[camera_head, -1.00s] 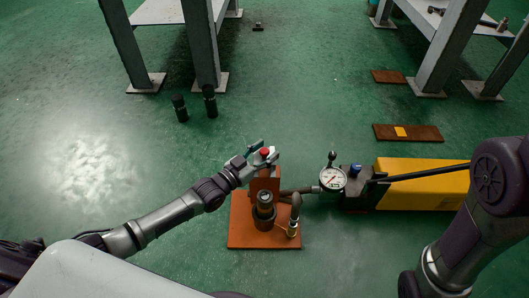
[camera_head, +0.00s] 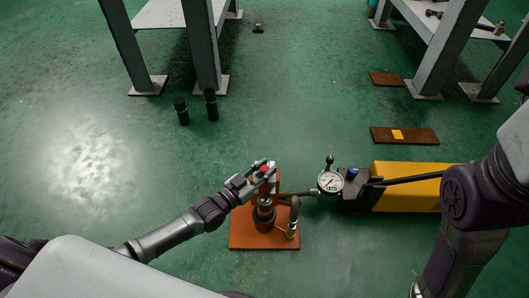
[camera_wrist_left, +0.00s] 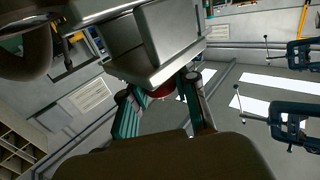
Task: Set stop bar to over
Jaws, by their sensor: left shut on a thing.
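My left gripper (camera_head: 263,170) is shut on a red-topped part, which I take to be the stop bar (camera_head: 264,169). The part is above the orange stand with a dark upright cylinder (camera_head: 265,212). A bit of red also shows between the fingers in the left wrist view (camera_wrist_left: 183,97). The gripper hides most of the bar, so its exact angle cannot be told. The stand's orange base plate (camera_head: 240,241) lies flat on the floor. My right arm comes in at the right; its gripper is out of view.
A hose joins the stand to a round pressure gauge (camera_head: 330,181) and a yellow pump (camera_head: 405,190) on the right. Two black cylinders (camera_head: 211,104) stand behind on the left. Brown plates (camera_head: 405,135) lie at the back right, near table legs. Green floor around the stand is clear.

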